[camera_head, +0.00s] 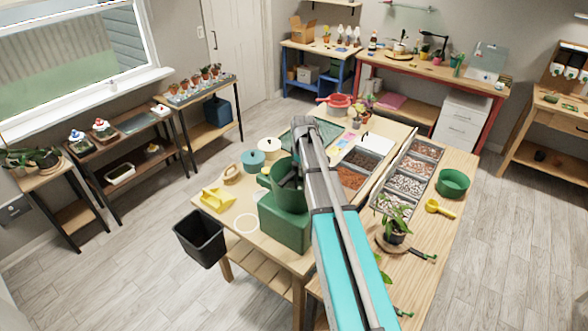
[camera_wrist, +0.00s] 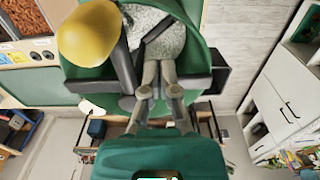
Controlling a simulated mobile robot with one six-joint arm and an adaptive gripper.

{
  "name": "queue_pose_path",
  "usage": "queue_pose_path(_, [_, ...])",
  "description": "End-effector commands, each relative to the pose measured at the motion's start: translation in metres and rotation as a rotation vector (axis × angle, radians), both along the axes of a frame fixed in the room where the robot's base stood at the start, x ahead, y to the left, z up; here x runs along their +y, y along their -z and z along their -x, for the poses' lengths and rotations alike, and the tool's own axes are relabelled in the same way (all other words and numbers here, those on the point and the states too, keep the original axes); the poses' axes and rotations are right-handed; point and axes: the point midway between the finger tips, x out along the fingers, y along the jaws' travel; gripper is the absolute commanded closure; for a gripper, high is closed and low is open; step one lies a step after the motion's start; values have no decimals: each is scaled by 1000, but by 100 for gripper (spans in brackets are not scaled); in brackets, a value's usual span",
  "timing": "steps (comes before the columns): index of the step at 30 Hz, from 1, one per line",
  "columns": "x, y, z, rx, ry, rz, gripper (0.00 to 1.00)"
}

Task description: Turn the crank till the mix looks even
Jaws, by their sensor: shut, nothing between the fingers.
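The mixer stands on the middle table, with a green box base (camera_head: 285,222) and an open green drum (camera_head: 284,178) partly hidden by my arm. In the wrist view the drum's rim (camera_wrist: 197,75) surrounds a pale grey, speckled mix (camera_wrist: 165,42). A dark bar crosses the mix. A rounded yellow knob (camera_wrist: 87,33), seemingly the crank's handle, shows at the upper left of the drum. My gripper (camera_wrist: 160,72) is shut and empty, its fingers reaching over the drum's near side, right of the knob and apart from it. Whether the fingers touch the mix or bar is unclear.
Sectioned trays of soil and gravel (camera_head: 410,183) lie right of the mixer. A potted plant (camera_head: 394,228), a yellow scoop (camera_head: 440,208) and a green bowl (camera_head: 453,183) stand further right. Pots and a yellow tool (camera_head: 215,199) lie left. A black bin (camera_head: 200,238) stands on the floor.

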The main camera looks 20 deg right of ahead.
Motion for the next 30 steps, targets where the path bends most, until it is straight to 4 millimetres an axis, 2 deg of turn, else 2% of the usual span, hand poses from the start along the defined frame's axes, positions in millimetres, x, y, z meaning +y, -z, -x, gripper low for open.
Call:
queue_pose_path(15, [0, 20, 0, 0, 0, 0, 100])
queue_pose_path(30, [-2, 21, 0, 0, 0, 0, 100])
